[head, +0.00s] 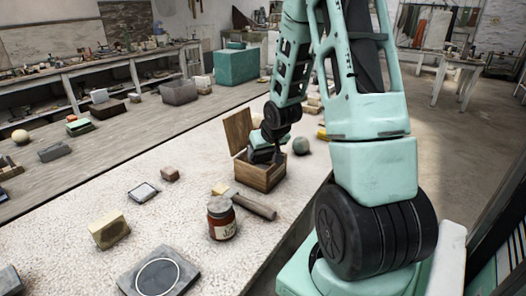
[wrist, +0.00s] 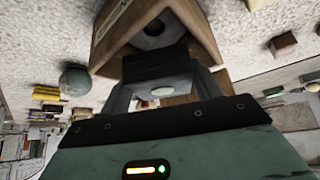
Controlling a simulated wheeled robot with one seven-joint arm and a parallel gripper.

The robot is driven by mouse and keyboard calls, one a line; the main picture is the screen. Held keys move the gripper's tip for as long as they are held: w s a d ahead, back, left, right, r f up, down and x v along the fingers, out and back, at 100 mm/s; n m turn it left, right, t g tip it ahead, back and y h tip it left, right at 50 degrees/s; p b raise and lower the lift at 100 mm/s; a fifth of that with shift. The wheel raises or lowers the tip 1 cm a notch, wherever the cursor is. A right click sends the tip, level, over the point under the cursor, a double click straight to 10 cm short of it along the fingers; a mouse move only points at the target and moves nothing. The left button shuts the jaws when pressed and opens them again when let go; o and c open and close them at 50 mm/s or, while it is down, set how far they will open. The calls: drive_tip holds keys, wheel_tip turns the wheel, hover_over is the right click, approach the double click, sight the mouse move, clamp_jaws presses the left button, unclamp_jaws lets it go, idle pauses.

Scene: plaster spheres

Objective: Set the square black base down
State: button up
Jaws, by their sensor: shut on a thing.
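My gripper (head: 267,148) is at the mouth of an open wooden box (head: 262,178) on the pale speckled table. In the wrist view my gripper (wrist: 158,70) is shut on the square black base (wrist: 155,62), a dark block held between the two fingers. A small pale disc shows on its near grey face. The wooden box (wrist: 108,45) lies just beyond it, with a grey piece bearing a dark round mark (wrist: 153,28) inside. Whether the base touches the box cannot be told. In the head view my gripper mostly hides the base.
A grey slab with a ring (head: 158,274) lies in front.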

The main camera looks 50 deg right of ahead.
drive_tip(key=shift+f+b, duration=0.95)
drive_tip(key=shift+f, duration=0.25)
drive_tip(key=o, duration=1.5)
drive_tip(key=shift+o, duration=0.2)
drive_tip(key=shift+a+f, duration=0.1)
drive_tip(key=shift+a, duration=0.15)
drive_tip(key=shift+r+p, duration=0.8)
drive_tip(key=shift+p, duration=0.05)
drive_tip(key=shift+d+r+p, duration=0.1)
drive_tip(key=shift+r+p, duration=1.05)
drive_tip(key=shift+r, duration=0.2)
drive_tip(key=shift+d, duration=0.15)
